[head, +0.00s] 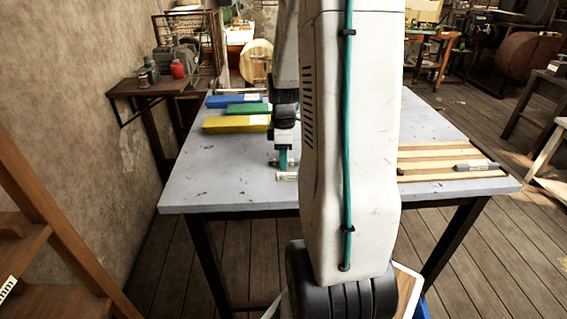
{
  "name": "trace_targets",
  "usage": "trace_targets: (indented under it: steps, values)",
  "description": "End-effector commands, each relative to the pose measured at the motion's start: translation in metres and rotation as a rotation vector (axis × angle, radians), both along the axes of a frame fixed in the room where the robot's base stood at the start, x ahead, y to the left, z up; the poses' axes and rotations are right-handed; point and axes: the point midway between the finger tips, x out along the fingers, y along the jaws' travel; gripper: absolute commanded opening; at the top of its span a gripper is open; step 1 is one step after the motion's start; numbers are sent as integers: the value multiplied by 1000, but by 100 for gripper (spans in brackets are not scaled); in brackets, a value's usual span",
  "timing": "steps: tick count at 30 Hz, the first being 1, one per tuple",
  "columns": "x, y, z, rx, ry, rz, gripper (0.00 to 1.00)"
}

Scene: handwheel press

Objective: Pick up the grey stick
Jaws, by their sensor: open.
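My gripper (282,158) points down, low over the grey table (225,178), left of my own white arm link. I cannot tell whether either is the grey stick or touches the gripper. A dark grey bar (476,166) with lighter ends lies on the slatted wooden rack at the right.
Blue (234,100), green (249,109) and yellow (236,124) blocks lie at the table's back left. The slatted wooden rack (425,153) covers part of the right side. My arm hides the table's middle. The table's front left is clear.

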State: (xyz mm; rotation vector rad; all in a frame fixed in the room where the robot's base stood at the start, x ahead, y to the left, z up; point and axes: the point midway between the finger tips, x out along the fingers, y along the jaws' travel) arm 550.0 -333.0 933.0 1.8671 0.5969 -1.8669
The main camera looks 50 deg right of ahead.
Motion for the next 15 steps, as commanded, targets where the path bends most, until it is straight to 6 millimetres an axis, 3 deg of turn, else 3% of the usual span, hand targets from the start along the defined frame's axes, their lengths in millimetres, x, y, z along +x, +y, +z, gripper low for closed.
trace_targets:
  steps: [3, 8, 15]
  values:
    - [0, 0, 0, 0, 0, 0, 42]
    - [0, 0, 0, 0, 0, 0, 0]
    - [0, 0, 1, 0, 0, 0, 0]
